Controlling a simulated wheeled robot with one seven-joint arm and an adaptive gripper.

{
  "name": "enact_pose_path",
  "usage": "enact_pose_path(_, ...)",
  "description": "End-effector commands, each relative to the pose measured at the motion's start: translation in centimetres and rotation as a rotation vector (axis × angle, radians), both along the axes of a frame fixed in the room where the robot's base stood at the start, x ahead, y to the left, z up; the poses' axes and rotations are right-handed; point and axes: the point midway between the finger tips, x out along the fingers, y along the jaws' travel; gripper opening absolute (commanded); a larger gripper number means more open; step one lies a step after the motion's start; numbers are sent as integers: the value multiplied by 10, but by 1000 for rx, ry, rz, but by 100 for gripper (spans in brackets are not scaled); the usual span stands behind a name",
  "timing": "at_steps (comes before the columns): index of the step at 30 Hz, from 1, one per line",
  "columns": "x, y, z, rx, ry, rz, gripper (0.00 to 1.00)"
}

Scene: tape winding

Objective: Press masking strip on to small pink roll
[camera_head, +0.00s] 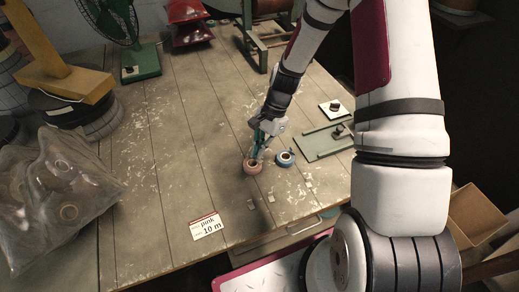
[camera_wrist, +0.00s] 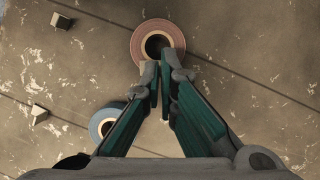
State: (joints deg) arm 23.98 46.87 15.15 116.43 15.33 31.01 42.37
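The small pink roll (camera_head: 253,166) lies flat on the wooden table, its hole facing up. It also shows at the top of the wrist view (camera_wrist: 176,32). The fingers are closed together to a narrow gap. I cannot tell whether the tips touch the roll. No strip shows between them. Small pale pieces, possibly masking strips, lie on the table, one at the right (camera_head: 308,181) and one in the wrist view (camera_wrist: 62,20).
A blue roll (camera_head: 285,158) lies just right of the pink one, partly behind a finger in the wrist view (camera_wrist: 100,122). A card reading "pink 10 m" (camera_head: 207,226) lies in front. A green plate (camera_head: 318,143) is at right, a plastic bag of rolls (camera_head: 55,195) at left.

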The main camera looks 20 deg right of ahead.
Motion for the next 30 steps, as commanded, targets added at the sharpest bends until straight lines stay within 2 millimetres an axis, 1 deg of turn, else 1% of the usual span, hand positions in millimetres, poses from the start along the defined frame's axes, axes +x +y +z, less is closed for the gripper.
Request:
enact_pose_path(14,-1,0,-1,-1,2,1,0)
enact_pose_path(15,-1,0,-1,-1,2,1,4)
enact_pose_path(17,-1,0,-1,-1,2,1,17)
enact_pose_path(18,-1,0,-1,-1,2,1,26)
enact_pose_path(19,-1,0,-1,-1,2,1,28)
enact_pose_path(25,0,0,-1,0,1,0,28)
enact_pose_path(26,0,0,-1,0,1,0,33)
enact_pose_path(27,0,0,-1,0,1,0,42)
enact_pose_path(28,0,0,-1,0,1,0,45)
enact_pose_path(30,0,0,-1,0,1,0,45)
